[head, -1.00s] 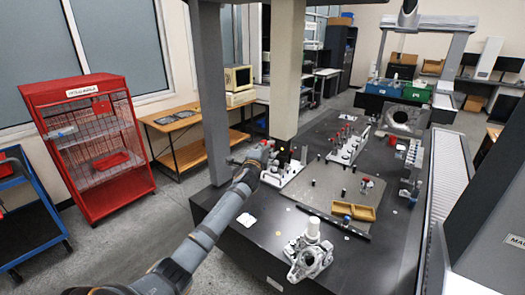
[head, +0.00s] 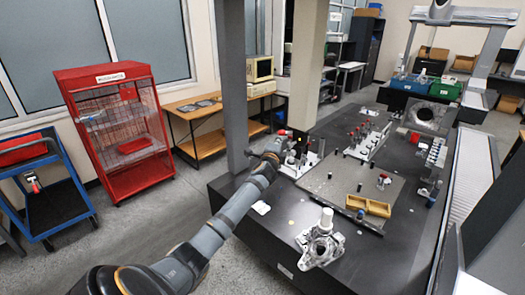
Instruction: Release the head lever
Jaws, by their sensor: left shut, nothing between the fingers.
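My left arm reaches from the bottom left to the lower end of the beige vertical column (head: 305,65). My left gripper (head: 288,145) is at its tip, small and dark, shut with nothing in it. It is just below the column's end, where the probe head would sit. A small red part (head: 282,132) shows right beside the gripper. I cannot tell if it is the head lever, or if the fingers touch it. The head itself is largely hidden by the gripper and too small to make out. My right gripper is not in view.
The dark machine table (head: 262,228) carries a white casting (head: 320,245), a yellow tray (head: 368,205) and racks of small parts. A grey upright (head: 233,85) stands left of the column. A red cage cabinet (head: 108,75) and blue cart (head: 65,205) are at left.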

